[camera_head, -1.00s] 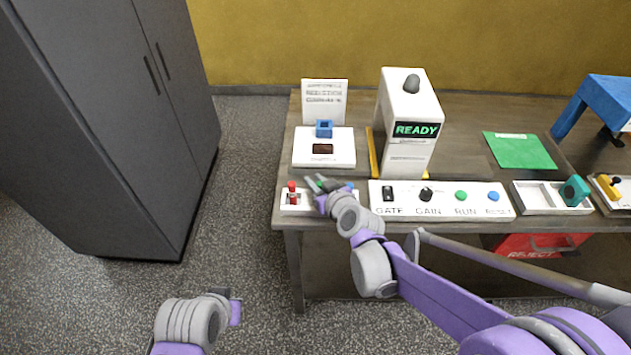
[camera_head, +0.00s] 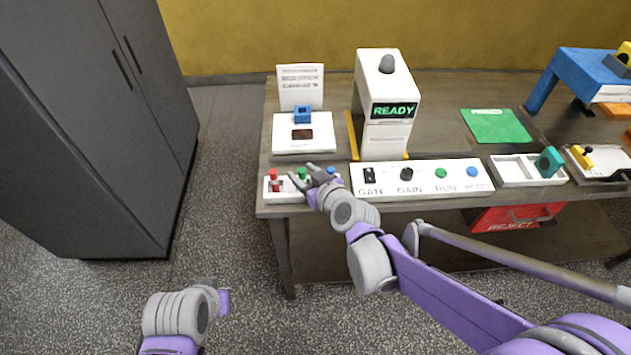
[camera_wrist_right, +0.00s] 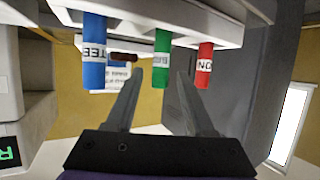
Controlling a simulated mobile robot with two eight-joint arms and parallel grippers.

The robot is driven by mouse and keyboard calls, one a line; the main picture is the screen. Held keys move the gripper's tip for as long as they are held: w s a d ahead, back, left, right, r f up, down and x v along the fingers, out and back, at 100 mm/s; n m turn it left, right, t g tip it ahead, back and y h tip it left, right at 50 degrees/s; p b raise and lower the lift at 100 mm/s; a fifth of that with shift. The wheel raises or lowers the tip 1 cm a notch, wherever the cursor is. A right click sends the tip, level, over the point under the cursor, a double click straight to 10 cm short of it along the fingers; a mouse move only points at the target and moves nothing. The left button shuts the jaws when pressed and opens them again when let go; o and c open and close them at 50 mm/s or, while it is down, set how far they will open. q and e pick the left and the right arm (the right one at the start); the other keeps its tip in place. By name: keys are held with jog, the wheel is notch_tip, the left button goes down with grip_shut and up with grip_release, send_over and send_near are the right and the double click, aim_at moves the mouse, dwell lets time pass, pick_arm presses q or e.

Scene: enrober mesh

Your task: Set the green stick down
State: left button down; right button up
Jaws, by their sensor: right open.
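The green stick (camera_head: 302,173) stands in the white rack (camera_head: 290,197) at the table's front left corner, between a red stick (camera_head: 273,181) and a blue stick (camera_head: 331,171). My right gripper (camera_head: 304,177) is open at the green stick. In the right wrist view the green stick (camera_wrist_right: 162,58) shows between the two spread fingertips, with a gap on each side. The blue stick (camera_wrist_right: 94,50) and red stick (camera_wrist_right: 204,64) lie outside the fingers. The purple end of my left gripper (camera_head: 224,301) is low at left; its fingers cannot be made out.
A white panel (camera_head: 425,170) with a knob and buttons sits right of the rack. Behind are a white pad (camera_head: 303,145) with a blue block (camera_head: 302,114) and a READY machine (camera_head: 388,85). A grey cabinet (camera_head: 100,130) stands left, with open floor between.

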jog(key=p+v, duration=0.1)
jog(key=v, duration=0.7)
jog(key=s+d+f+m+g+h, duration=0.2)
jog(key=s+d+f+g+h, duration=0.1)
jog(key=s+d, duration=0.4)
jog(key=s+d+f+m+g+h, duration=0.3)
jog(key=s+d, duration=0.4)
jog(key=s, duration=0.5)
jog(key=shift+s+d+f+g, duration=0.2)
jog(key=shift+f+g, duration=0.1)
jog(key=shift+f, duration=0.4)
